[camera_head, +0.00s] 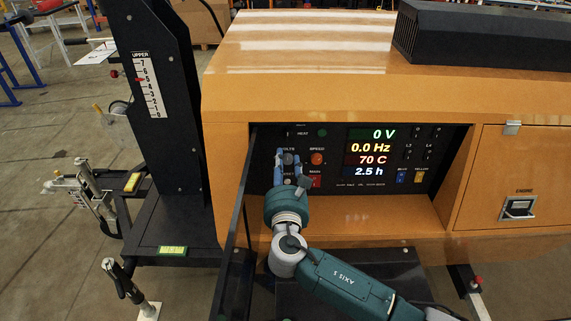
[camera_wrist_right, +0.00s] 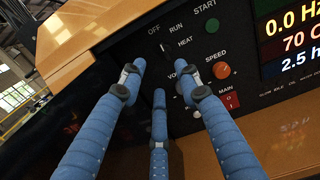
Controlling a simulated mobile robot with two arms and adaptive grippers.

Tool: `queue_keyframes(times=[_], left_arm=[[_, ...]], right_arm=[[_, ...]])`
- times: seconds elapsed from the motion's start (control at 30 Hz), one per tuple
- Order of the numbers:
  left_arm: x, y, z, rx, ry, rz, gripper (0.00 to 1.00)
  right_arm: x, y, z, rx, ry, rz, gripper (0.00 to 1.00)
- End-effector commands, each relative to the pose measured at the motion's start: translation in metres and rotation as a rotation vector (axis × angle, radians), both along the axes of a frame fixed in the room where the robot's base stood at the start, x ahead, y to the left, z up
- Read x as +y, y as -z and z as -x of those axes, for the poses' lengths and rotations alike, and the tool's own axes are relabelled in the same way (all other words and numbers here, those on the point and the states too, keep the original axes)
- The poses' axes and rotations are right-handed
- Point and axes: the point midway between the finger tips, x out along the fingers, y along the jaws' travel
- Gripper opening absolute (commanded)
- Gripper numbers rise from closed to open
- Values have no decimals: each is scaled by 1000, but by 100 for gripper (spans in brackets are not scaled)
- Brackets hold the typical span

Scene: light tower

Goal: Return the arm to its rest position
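My right arm (camera_head: 345,285), teal with blue fingers, reaches up to the control panel (camera_head: 428,184) in the recess of the orange machine. The right gripper (camera_head: 289,158) is in front of the panel's left part, below the HEAT label. In the right wrist view the gripper (camera_wrist_right: 160,84) has its three blue fingers spread with nothing held between them. The fingers point at the panel near the VOLTS label, left of the orange SPEED knob (camera_wrist_right: 221,70) and red MAIN switch (camera_wrist_right: 229,100). Whether a fingertip touches the panel I cannot tell. My left gripper is not in view.
The display (camera_head: 371,152) reads 0 V, 0.0 Hz, 70 C and 2.5 h. An open black-edged door (camera_head: 236,225) stands close left of my arm. The orange recess floor (camera_head: 385,212) lies below the panel. A black mast (camera_head: 158,60) rises at the left.

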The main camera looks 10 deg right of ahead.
Motion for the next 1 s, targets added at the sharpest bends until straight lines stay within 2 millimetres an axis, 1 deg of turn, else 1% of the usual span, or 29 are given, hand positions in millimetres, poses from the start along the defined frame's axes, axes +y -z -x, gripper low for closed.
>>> queue_keyframes(times=[0.47, 0.57, 0.67, 0.77, 0.8, 0.87, 0.9, 0.97, 1.0], left_arm=[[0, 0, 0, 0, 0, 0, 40], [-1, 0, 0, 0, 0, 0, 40], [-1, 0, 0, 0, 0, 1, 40], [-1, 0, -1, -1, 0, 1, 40], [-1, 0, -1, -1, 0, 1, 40], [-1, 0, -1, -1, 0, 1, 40], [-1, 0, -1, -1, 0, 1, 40], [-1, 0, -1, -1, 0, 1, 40], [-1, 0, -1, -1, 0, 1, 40]], right_arm=[[0, 0, 2, 1, 1, -4, 33], [-5, 12, 10, 25, 21, -100, 33], [-19, 43, 36, 86, 89, -378, 33], [-39, 88, 82, 161, 241, -797, 33], [-47, 108, 105, 186, 327, -979, 33], [-57, 133, 142, 209, 469, -1240, 33], [-62, 147, 165, 215, 568, -1396, 33], [-67, 163, 198, 214, 709, -1589, 33], [-69, 171, 217, 205, 796, -1693, 33]])
